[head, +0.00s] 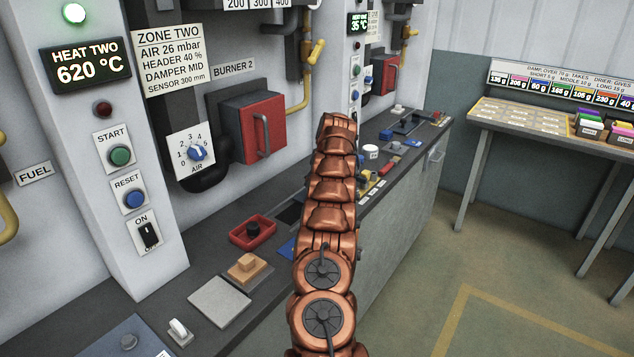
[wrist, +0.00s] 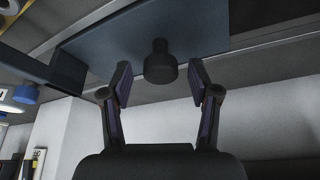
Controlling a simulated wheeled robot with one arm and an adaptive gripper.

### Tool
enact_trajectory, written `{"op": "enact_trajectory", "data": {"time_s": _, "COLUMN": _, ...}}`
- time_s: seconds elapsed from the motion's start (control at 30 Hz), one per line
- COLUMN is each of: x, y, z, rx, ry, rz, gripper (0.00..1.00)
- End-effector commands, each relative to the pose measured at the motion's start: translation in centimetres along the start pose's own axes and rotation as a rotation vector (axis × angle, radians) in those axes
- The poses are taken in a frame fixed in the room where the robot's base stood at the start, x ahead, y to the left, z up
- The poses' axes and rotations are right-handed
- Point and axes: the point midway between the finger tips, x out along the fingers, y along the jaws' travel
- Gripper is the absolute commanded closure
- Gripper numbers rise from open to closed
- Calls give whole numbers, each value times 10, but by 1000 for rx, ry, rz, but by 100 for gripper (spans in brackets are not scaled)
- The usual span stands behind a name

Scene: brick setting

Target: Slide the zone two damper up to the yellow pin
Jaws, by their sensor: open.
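In the wrist view my gripper (wrist: 160,72) is open, with one finger on each side of a dark round knob (wrist: 160,66). Small gaps show between the knob and both fingers. The knob stands on a flat dark-blue plate (wrist: 210,32), which looks like the damper. In the head view a sliver of blue plate (head: 286,249) shows beside my copper arm, which hides my gripper and most of the counter there. The zone two sign (head: 167,60) hangs above on the wall. I cannot make out the yellow pin for certain.
A red tray (head: 253,232) with a black knob, a tan block (head: 248,267) and a grey plate (head: 219,301) lie on the counter left of my arm. The red burner door (head: 262,128) juts out above. Small coloured items lie beyond my arm. A side table (head: 500,118) stands at right.

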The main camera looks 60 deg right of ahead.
Motion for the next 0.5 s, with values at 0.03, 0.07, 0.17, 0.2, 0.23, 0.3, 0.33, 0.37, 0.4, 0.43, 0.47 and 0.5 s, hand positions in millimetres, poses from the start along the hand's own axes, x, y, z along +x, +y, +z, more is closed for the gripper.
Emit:
{"op": "enact_trajectory", "data": {"time_s": 0.03, "x": -3, "y": 0, "z": 0, "rx": 0, "ry": 1, "rz": 0, "gripper": 39}}
{"op": "enact_trajectory", "data": {"time_s": 0.07, "x": -5, "y": 0, "z": 0, "rx": 0, "ry": 1, "rz": 0, "gripper": 39}}
{"op": "enact_trajectory", "data": {"time_s": 0.17, "x": -14, "y": 0, "z": 0, "rx": 0, "ry": 0, "rz": 0, "gripper": 39}}
{"op": "enact_trajectory", "data": {"time_s": 0.2, "x": -19, "y": 0, "z": 0, "rx": 0, "ry": 1, "rz": -1, "gripper": 39}}
{"op": "enact_trajectory", "data": {"time_s": 0.23, "x": -23, "y": 0, "z": 0, "rx": 0, "ry": 1, "rz": -1, "gripper": 39}}
{"op": "enact_trajectory", "data": {"time_s": 0.3, "x": -37, "y": 0, "z": -2, "rx": 0, "ry": 5, "rz": 1, "gripper": 39}}
{"op": "enact_trajectory", "data": {"time_s": 0.33, "x": -44, "y": 0, "z": -2, "rx": -1, "ry": 6, "rz": 2, "gripper": 39}}
{"op": "enact_trajectory", "data": {"time_s": 0.37, "x": -50, "y": 0, "z": -2, "rx": -1, "ry": 6, "rz": 2, "gripper": 39}}
{"op": "enact_trajectory", "data": {"time_s": 0.4, "x": -57, "y": 0, "z": -2, "rx": -1, "ry": 5, "rz": 2, "gripper": 39}}
{"op": "enact_trajectory", "data": {"time_s": 0.43, "x": -63, "y": 0, "z": -1, "rx": -1, "ry": 4, "rz": 1, "gripper": 39}}
{"op": "enact_trajectory", "data": {"time_s": 0.47, "x": -69, "y": 0, "z": -1, "rx": -1, "ry": 3, "rz": 1, "gripper": 39}}
{"op": "enact_trajectory", "data": {"time_s": 0.5, "x": -76, "y": 0, "z": -1, "rx": -1, "ry": 3, "rz": 1, "gripper": 39}}
